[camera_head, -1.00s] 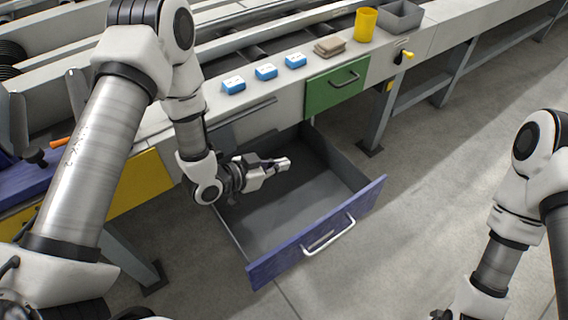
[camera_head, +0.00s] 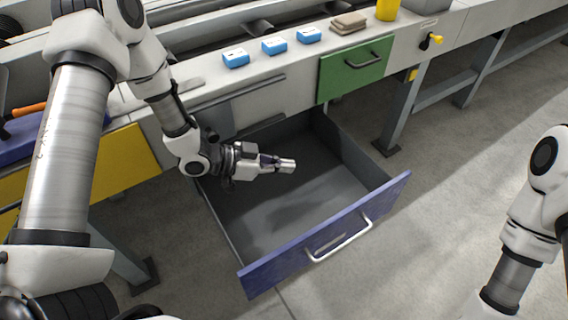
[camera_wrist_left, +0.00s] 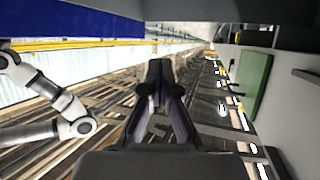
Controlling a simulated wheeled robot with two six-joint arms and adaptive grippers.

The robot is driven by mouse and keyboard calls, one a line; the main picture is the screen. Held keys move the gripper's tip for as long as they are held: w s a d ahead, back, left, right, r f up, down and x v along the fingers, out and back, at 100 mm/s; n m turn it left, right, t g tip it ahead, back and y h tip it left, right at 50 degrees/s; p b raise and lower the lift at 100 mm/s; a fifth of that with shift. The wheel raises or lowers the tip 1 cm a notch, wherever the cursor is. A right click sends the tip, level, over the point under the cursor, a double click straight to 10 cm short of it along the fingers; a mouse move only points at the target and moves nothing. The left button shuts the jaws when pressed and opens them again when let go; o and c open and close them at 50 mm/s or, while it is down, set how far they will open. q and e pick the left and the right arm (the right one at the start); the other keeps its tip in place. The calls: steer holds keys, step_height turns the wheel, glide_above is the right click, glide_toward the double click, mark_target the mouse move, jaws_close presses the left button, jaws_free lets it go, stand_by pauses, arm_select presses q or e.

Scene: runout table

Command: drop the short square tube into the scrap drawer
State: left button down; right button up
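The scrap drawer (camera_head: 243,241) is pulled out, with a blue front, a silver handle and a grey inside. My left gripper (camera_head: 277,163) reaches in from the left, over the drawer's opening. A short, silvery piece, seemingly the short square tube (camera_head: 287,165), sticks out at its fingertips. The fingers look shut on it, and it points right. In the left wrist view the dark fingers (camera_wrist_left: 160,72) come together at their tips, and the tube cannot be made out there. My right arm is at the right edge, its gripper out of frame.
A closed green drawer (camera_head: 343,75) is in the table front, above and right of the open one. Several blue blocks, including one (camera_head: 236,58), a brown stack (camera_head: 348,22) and a yellow cup (camera_head: 387,9) stand on the table edge. The drawer floor (camera_head: 300,205) looks bare.

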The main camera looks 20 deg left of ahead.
arm_select(q)
steer(key=c, duration=1.8)
jaws_free()
steer(key=o, duration=0.4)
steer(key=v, duration=1.2)
steer(key=shift+s, duration=0.1)
